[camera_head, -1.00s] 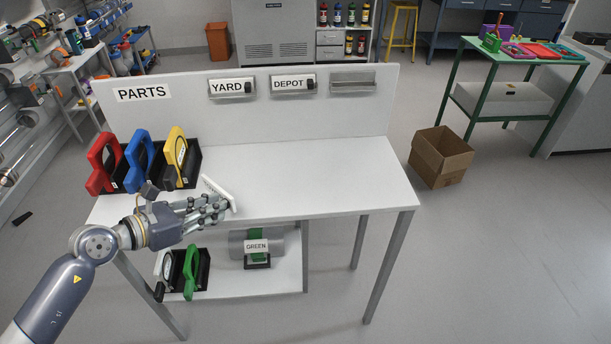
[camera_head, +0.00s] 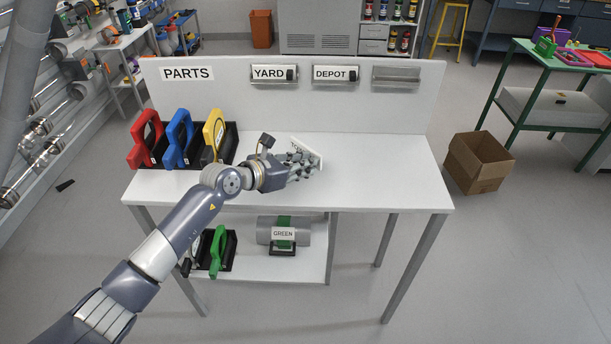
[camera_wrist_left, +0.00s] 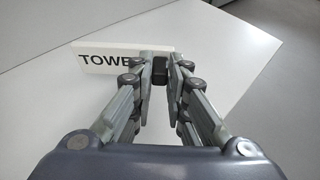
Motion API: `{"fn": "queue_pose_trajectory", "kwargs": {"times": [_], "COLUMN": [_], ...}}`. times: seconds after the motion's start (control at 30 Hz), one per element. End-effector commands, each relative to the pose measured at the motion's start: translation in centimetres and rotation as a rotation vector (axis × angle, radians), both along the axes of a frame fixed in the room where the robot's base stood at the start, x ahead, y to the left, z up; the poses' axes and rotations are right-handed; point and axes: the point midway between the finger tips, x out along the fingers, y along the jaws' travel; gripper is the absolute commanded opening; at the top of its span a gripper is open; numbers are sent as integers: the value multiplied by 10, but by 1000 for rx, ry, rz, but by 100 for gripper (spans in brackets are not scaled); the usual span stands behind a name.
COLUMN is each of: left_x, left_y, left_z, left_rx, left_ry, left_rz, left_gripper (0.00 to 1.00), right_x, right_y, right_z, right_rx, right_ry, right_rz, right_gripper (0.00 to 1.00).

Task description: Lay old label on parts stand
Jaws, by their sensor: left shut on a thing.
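My left gripper (camera_head: 302,163) is shut on a white label (camera_head: 308,151). In the left wrist view the label (camera_wrist_left: 100,59) reads "TOWE", with the rest hidden by the fingers. The left fingertips (camera_wrist_left: 160,72) close on a dark knob at the label's right part. The label is over the white top of the parts stand (camera_head: 390,165), right of its middle; I cannot tell whether it touches the surface. The stand's back panel carries the PARTS sign (camera_head: 187,74), YARD label (camera_head: 273,74), DEPOT label (camera_head: 335,75) and an empty holder (camera_head: 396,77). My right gripper is not in view.
Red (camera_head: 146,139), blue (camera_head: 179,138) and yellow (camera_head: 213,132) handled tools stand in black holders at the stand's left. The lower shelf holds a green tool (camera_head: 217,250) and a GREEN-labelled cylinder (camera_head: 305,231). A cardboard box (camera_head: 480,163) sits right. The tabletop's right side is clear.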

Motion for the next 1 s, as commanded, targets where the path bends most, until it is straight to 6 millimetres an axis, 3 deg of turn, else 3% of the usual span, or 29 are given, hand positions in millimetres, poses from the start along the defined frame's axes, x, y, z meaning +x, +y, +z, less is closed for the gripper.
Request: {"fn": "queue_pose_trajectory", "kwargs": {"times": [0.17,0.47,0.9,0.93,1.0], "left_x": [3,3,3,2,2], "left_y": [-5,-5,-5,-4,-4], "left_z": [-5,-37,-40,-40,-39], "left_rx": [2,1,1,1,1], "left_ry": [0,0,0,0,0], "left_rz": [1,0,0,0,0], "left_gripper": [0,0,0,17,33], "right_x": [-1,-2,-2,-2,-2], "right_y": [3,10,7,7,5], "right_z": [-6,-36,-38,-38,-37], "right_rx": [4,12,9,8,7], "right_ry": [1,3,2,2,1], "right_rz": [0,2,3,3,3], "right_gripper": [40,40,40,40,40]}}
